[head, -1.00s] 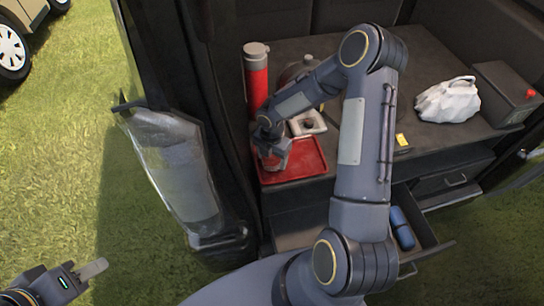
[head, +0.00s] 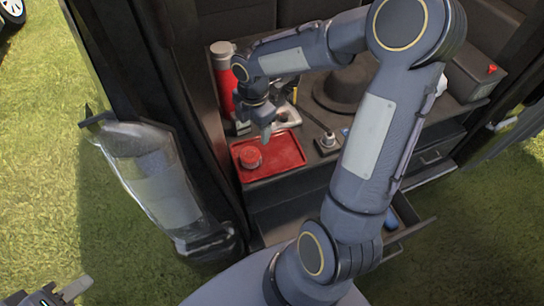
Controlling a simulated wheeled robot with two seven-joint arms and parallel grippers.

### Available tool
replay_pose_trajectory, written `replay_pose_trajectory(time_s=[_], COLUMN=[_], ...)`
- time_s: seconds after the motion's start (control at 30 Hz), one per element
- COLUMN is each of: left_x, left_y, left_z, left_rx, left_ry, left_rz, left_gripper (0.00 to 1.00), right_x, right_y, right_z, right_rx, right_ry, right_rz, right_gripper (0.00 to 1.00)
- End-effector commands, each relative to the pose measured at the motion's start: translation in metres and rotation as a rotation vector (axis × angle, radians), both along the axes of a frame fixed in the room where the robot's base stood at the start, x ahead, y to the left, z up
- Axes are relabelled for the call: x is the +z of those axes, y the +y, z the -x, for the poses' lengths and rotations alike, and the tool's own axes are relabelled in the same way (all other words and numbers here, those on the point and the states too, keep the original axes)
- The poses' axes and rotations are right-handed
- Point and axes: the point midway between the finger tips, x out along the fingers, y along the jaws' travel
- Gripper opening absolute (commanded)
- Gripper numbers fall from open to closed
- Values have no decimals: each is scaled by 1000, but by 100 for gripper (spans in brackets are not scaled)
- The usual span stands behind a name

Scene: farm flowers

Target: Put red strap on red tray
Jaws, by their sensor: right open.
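The red tray (head: 284,155) lies on the dark surface in the back of the vehicle. A small round red item, which looks like the rolled red strap (head: 251,157), rests on the left part of the tray. My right gripper (head: 268,136) is open and empty, above the tray and a little behind and to the right of the red strap, apart from it. My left gripper (head: 72,291) is at the bottom left over the grass, cut by the frame edge, away from the tray; its jaw opening is not clear.
A red cylinder with a grey top (head: 224,78) stands behind the tray at left. A dark hat-like object (head: 342,90) lies at right, partly behind my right arm. A dark box (head: 474,72) is at far right. An open drawer (head: 410,222) juts out below.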

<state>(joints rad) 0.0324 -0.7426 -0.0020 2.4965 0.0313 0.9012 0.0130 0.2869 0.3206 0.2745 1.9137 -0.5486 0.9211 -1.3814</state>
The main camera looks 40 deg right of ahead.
Motion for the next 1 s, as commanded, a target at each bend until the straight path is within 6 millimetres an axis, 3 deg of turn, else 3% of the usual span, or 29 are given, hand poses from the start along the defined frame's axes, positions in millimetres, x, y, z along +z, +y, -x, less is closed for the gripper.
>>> replay_pose_trajectory(time_s=[0.03, 0.2, 0.4, 0.5, 0.7, 1.0], left_x=[0, 0, 0, 0, 0, 0], left_y=[0, 0, 0, 0, 0, 0], left_z=[0, 0, 0, 0, 0, 0], left_rx=[0, 0, 0, 0, 0, 0], left_ry=[0, 0, 0, 0, 0, 0], left_rz=[0, 0, 0, 0, 0, 0], left_gripper=[36, 36, 36, 36, 36, 36], right_x=[23, 71, 95, 98, 98, 98], right_y=[0, 9, 33, 45, 58, 59], right_z=[18, 81, 148, 170, 188, 189], right_rx=[-148, -708, -1324, -1535, -1732, -1748], right_ry=[-36, -113, -120, -79, -7, 1], right_rz=[-14, -154, -446, -583, -725, -733], right_gripper=[69, 69, 69, 69, 69, 69])
